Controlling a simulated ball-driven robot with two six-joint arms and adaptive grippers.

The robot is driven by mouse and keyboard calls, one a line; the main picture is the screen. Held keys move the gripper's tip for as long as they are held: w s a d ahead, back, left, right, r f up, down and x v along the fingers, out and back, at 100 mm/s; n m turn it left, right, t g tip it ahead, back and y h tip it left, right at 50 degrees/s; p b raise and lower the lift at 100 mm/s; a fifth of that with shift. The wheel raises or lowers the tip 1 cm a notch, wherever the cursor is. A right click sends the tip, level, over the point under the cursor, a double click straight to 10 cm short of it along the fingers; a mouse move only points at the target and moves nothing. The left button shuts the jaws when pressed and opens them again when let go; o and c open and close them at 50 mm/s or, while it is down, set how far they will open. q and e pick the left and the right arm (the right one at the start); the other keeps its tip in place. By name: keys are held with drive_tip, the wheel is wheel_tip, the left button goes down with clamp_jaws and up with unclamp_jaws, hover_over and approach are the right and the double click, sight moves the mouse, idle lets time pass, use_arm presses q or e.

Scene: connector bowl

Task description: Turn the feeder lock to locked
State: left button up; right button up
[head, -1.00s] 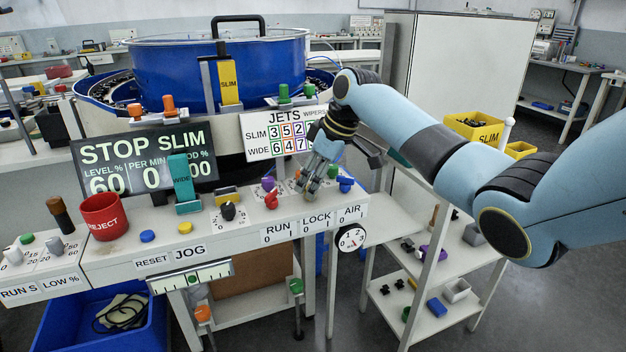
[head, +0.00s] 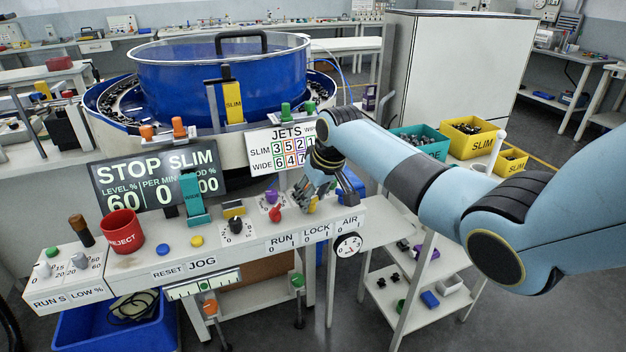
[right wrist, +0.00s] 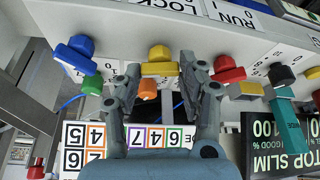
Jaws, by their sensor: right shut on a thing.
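The feeder lock is a yellow knob (right wrist: 159,62) above the LOCK label (head: 317,231) on the white panel. In the right wrist view it sits between the fingertips of my right gripper (right wrist: 158,72), with its bar lying across the picture from finger to finger. My right gripper (head: 316,200) is shut on this knob at the panel's right part in the head view. The fingers mostly hide the knob there, so its exact setting cannot be read. My left gripper is not in view.
A red knob (right wrist: 228,72) stands on one side of the lock and a blue knob (right wrist: 75,55) on the other, both close to my fingers. An orange knob (right wrist: 147,88) is behind. The display (head: 160,178) reads STOP. A shelf cart with yellow bins (head: 468,138) stands right.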

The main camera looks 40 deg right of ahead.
drive_tip(key=m+p, duration=0.1)
drive_tip(key=m, duration=0.1)
drive_tip(key=m+h+p, duration=0.1)
drive_tip(key=p, duration=0.1)
drive_tip(key=shift+a+r+m, duration=0.2)
drive_tip(key=shift+m, duration=0.2)
drive_tip(key=m, duration=0.1)
drive_tip(key=m+h, duration=0.1)
drive_tip(key=shift+w+f+m+g+p, duration=0.1)
drive_tip(key=shift+f+m+g+p, duration=0.05)
drive_tip(key=shift+m+g+p, duration=0.2)
drive_tip(key=shift+a+m+g+h, duration=0.1)
drive_tip(key=shift+m+g+h, duration=0.3)
drive_tip(key=shift+m, duration=0.85)
drive_tip(key=shift+w+m+g+h+b, duration=0.1)
drive_tip(key=shift+m+g+h+b, duration=0.25)
drive_tip(key=shift+m, duration=0.95)
drive_tip(key=shift+h, duration=0.25)
drive_tip(key=o, duration=1.2)
drive_tip(key=shift+c, duration=0.2)
